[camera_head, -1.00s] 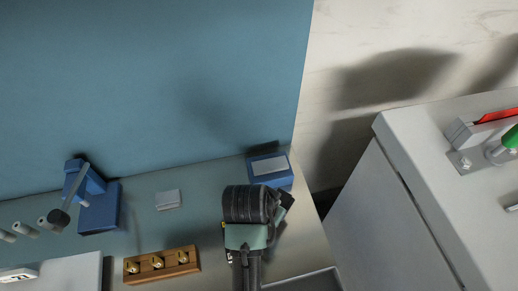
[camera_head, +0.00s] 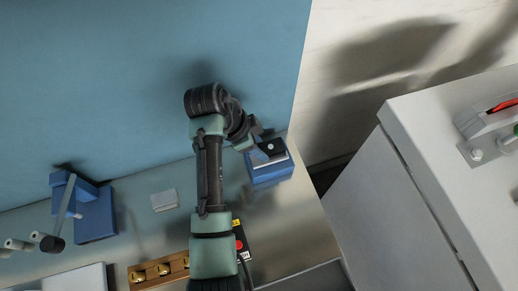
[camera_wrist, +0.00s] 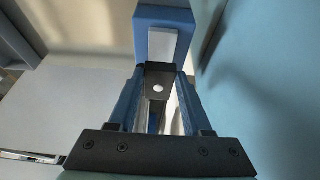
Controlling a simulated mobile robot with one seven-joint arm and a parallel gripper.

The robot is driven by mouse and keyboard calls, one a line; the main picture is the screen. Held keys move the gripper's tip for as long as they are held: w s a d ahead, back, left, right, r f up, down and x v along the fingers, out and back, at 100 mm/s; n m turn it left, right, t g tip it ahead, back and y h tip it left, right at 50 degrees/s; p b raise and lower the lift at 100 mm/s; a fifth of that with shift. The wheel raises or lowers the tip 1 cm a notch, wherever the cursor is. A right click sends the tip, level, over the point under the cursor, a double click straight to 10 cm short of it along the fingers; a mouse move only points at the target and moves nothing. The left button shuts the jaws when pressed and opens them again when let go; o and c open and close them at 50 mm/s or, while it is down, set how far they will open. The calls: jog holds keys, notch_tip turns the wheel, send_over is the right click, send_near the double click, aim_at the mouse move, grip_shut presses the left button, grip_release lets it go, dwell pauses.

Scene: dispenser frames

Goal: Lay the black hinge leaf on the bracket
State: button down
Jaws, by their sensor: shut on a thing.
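The black hinge leaf (camera_wrist: 158,74) is a small dark plate with a pale round hole, held between the two blue fingers of my gripper (camera_wrist: 160,80). In the head view, the leaf (camera_head: 271,147) shows at the tip of my gripper (camera_head: 261,151), over the back part of the blue bracket (camera_head: 272,174). The bracket is a blue block with a pale grey plate on it. In the wrist view, the bracket (camera_wrist: 145,42) is straight ahead, and the leaf's far edge overlaps the near end of the pale plate. I cannot tell whether they touch.
A blue fixture with a lever (camera_head: 95,215) stands at the left. A small grey block (camera_head: 164,200) lies mid-table. A wooden holder with brass pieces (camera_head: 160,270) is at the front, partly behind my arm. The blue wall rises close behind the bracket.

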jog(key=shift+f, duration=1.75)
jog(key=shift+f, duration=0.15)
jog(key=shift+c, duration=1.7)
grip_release()
jog(key=b+v, duration=0.1)
jog(key=v, duration=1.1)
